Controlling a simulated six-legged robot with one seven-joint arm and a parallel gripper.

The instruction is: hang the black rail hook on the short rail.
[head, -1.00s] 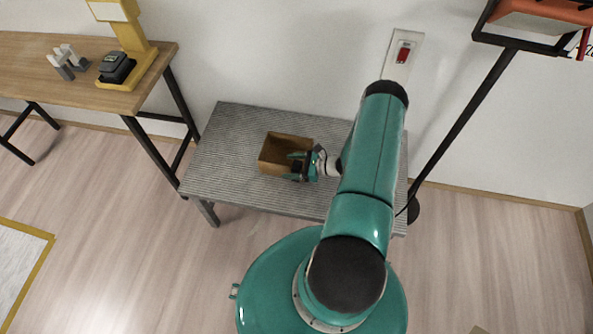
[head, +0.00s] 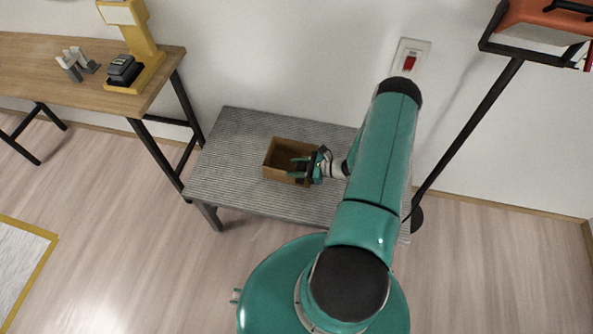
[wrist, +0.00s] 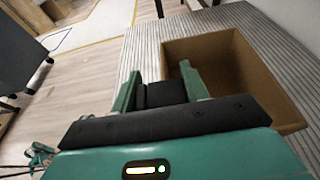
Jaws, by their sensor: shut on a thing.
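My gripper (head: 301,167) is at the right side of the open brown box (head: 279,176), low over the grey ribbed table. In the wrist view my gripper (wrist: 158,82) has its two green fingers on either side of a black thing (wrist: 165,94), which looks like the black rail hook. Its hook shape cannot be made out, and in the head view it is hardly visible at the gripper. The box also shows in the wrist view (wrist: 268,88), just beyond the fingers and to the right. I cannot make out the short rail in either view.
The grey ribbed table (head: 228,160) has bare room left of the box. A wooden table (head: 50,75) with a yellow-framed device (head: 145,55) stands at the left. A red switch (head: 410,63) is on the wall. A black stand (head: 470,135) with an orange unit (head: 540,20) is at the right.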

